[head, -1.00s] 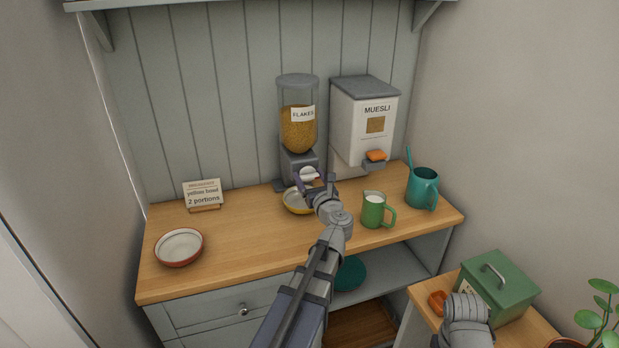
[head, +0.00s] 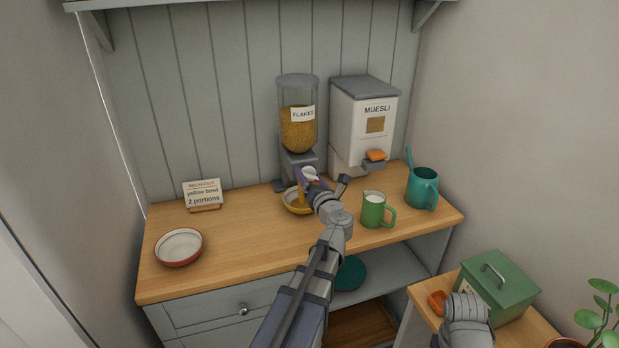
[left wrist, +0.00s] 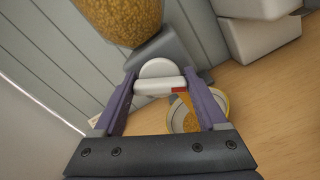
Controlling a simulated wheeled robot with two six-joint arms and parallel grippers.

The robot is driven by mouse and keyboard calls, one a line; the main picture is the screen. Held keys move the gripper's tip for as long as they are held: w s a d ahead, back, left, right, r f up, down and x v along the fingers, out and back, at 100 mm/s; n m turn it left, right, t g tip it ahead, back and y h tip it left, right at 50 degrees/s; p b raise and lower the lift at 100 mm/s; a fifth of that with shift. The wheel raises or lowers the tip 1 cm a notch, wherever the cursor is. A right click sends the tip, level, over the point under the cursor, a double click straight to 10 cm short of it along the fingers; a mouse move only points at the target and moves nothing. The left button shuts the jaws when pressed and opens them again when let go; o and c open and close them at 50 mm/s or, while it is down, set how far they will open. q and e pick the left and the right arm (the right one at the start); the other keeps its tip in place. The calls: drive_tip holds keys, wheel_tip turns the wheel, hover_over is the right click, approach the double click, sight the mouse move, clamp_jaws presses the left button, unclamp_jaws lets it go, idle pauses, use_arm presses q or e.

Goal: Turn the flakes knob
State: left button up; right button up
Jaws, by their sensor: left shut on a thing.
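The flakes dispenser (head: 297,128) stands at the back of the worktop, its clear hopper part full of golden flakes. Its white knob (left wrist: 158,78) sits between the purple fingers of my left gripper (left wrist: 160,88), which is shut on it. In the head view my left gripper (head: 322,183) partly hides the knob (head: 309,173). The yellow bowl (head: 288,205) is under the spout. A golden stream of flakes (left wrist: 186,108) falls into it, and flakes lie inside. My right arm is at the lower right; its fingertips do not show.
A card (head: 203,194) reads "yellow bowl 2 portions". A red-rimmed bowl (head: 179,247) stands at the left. The muesli dispenser (head: 362,125), green milk jug (head: 374,209) and teal mug (head: 422,188) stand to the right. A green box (head: 500,288) sits on a lower cabinet.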

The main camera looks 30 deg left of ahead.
use_arm(q)
drive_tip(key=m, duration=1.1)
drive_tip(key=shift+m, duration=0.4)
idle(0.4)
drive_tip(key=o, duration=1.3)
drive_tip(key=shift+d, duration=0.1)
drive_tip(key=v, duration=0.7)
drive_tip(key=shift+s+d, duration=0.25)
